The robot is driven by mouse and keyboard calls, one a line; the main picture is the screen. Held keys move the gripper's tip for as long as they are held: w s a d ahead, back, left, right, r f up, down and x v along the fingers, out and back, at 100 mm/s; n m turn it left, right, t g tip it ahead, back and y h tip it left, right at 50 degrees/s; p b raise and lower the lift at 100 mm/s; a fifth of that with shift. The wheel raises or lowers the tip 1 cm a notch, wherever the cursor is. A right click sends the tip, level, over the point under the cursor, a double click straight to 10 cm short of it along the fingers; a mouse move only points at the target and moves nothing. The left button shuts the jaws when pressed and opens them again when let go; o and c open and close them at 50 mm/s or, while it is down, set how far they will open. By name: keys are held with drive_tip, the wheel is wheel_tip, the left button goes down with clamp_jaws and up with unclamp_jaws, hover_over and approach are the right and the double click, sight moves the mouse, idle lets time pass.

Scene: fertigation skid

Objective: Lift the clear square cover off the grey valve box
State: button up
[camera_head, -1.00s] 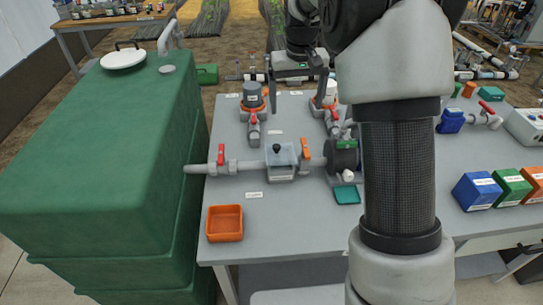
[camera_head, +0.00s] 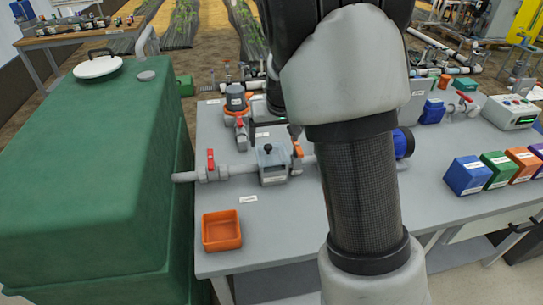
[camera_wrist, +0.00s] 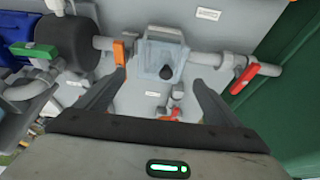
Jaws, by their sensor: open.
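The grey valve box (camera_head: 274,176) sits in the pipe line on the bench, with its clear square cover (camera_head: 262,157) on top. A black knob (camera_head: 268,148) stands on the cover. In the wrist view the cover (camera_wrist: 155,60) and knob (camera_wrist: 166,72) lie between and beyond my fingertips. My gripper (camera_wrist: 161,82) is open and empty, its fingers spread to either side of the knob. I cannot tell how far above the cover they are. In the head view my arm hides most of the gripper.
An orange valve handle (camera_wrist: 119,52) stands close to my left fingertip in the wrist view. A red handle (camera_wrist: 245,76) is on the pipe to the right. An orange tray (camera_head: 222,231) sits on the bench front, with clear bench around it. A green tank (camera_head: 90,170) stands left.

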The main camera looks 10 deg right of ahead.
sight(272, 153)
drive_tip(key=b+x, duration=0.1)
drive_tip(key=x, duration=0.5)
drive_tip(key=shift+w+f, duration=0.1)
drive_tip(key=shift+f, duration=0.3)
drive_tip(key=c, duration=0.9)
